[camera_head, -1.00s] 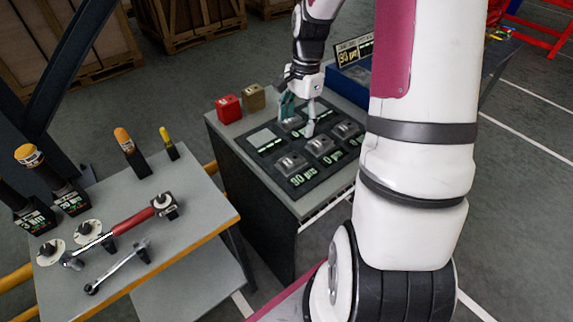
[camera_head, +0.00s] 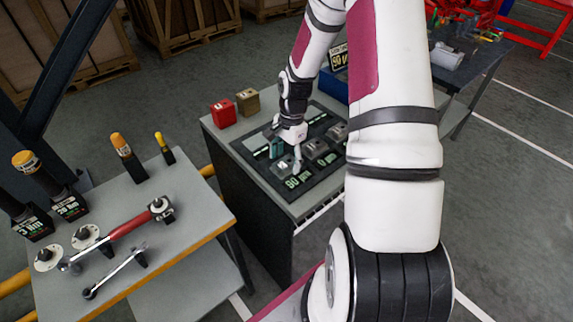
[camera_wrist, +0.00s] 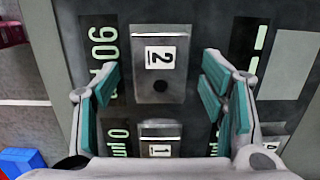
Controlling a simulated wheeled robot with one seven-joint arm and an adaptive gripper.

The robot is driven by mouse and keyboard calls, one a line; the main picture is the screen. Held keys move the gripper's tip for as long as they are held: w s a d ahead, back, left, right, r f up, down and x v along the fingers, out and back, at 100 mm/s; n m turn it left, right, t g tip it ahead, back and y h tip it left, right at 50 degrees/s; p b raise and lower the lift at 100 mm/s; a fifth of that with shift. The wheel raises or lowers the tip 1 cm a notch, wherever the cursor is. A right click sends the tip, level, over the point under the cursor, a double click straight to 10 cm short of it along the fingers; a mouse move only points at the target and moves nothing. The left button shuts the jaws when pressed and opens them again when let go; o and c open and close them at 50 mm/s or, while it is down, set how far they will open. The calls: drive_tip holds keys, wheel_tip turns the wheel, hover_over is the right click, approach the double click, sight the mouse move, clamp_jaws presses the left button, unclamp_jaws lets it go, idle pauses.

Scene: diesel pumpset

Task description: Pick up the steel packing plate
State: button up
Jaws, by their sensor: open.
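Grey metal pieces sit on a black labelled board (camera_head: 262,172) on the cabinet top. I take them for the steel packing plates, but cannot tell which one the task means. In the wrist view, a grey piece marked 2 (camera_wrist: 160,85) lies between my spread fingers, with gaps on both sides. A second piece marked 1 (camera_wrist: 160,130) is nearer the palm. My gripper (camera_wrist: 163,88) is open and empty, with teal finger pads. In the head view, my gripper (camera_head: 285,155) is over the board's near-left part; its height above the pieces is unclear.
A red block (camera_head: 223,113) and a tan block (camera_head: 247,101) stand at the cabinet's back-left edge. A side table (camera_head: 190,235) at left holds a red-handled wrench (camera_head: 128,224) and other tools. A blue bin (camera_head: 334,86) stands behind the board.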

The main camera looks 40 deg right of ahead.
sight(285, 164)
drive_tip(key=shift+f, duration=0.35)
drive_tip(key=shift+c, duration=0.6)
clamp_jaws()
drive_tip(key=shift+r, duration=0.1)
drive_tip(key=shift+w+r, duration=0.1)
drive_tip(key=shift+r, duration=0.65)
wheel_tip(285, 164, up, 2)
drive_tip(key=shift+r+b, duration=0.1)
drive_tip(key=shift+b, duration=0.25)
drive_tip(key=s+a+r, duration=0.1)
drive_tip(key=s, duration=1.5)
drive_tip(key=shift+a, duration=0.35)
